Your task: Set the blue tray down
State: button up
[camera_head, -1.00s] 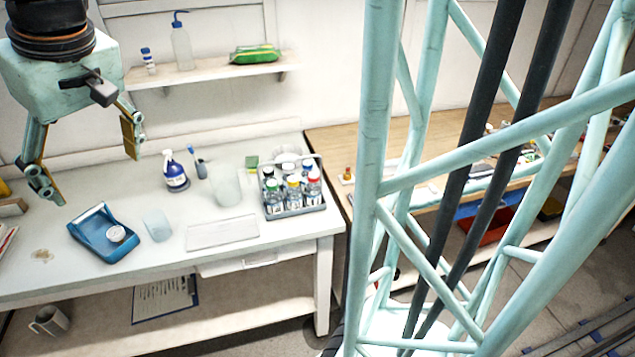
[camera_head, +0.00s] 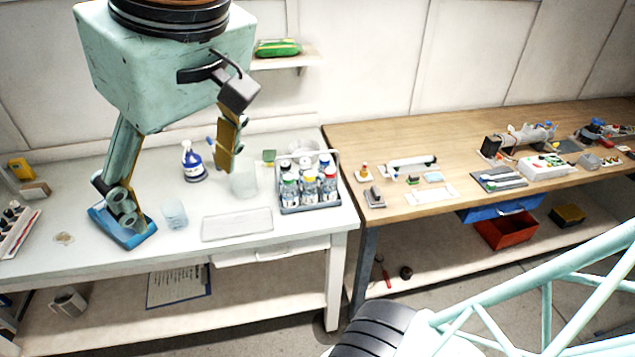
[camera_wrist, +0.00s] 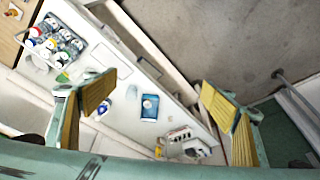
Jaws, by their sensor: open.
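The blue tray (camera_head: 140,241) rests on the white bench near its front left. My gripper's left finger hides much of it in the head view. In the wrist view the tray (camera_wrist: 150,118) lies flat on the bench, well below and between my spread fingers, with a small round white thing in it. My gripper (camera_head: 175,183) is open and empty, high above the bench. Its open fingers (camera_wrist: 158,97) also frame the wrist view, with nothing between the pads.
A clear beaker (camera_head: 174,214) stands just right of the tray. Behind are a spray bottle (camera_head: 193,163) and a larger beaker (camera_head: 244,181). A grey bottle caddy (camera_head: 310,207) stands further right. A pale flat mat (camera_head: 237,225) lies at the front. A wooden bench (camera_head: 410,155) adjoins at right.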

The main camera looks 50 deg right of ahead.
jog(key=s+f, duration=0.1)
jog(key=s, duration=0.7)
jog(key=shift+f, duration=0.3)
jog(key=shift+s, duration=0.1)
notch_tip(320, 180, down, 6)
jog(key=b, duration=0.6)
jog(key=shift+f+b, duration=0.25)
jog(key=shift+b, duration=0.15)
dwell(0.7)
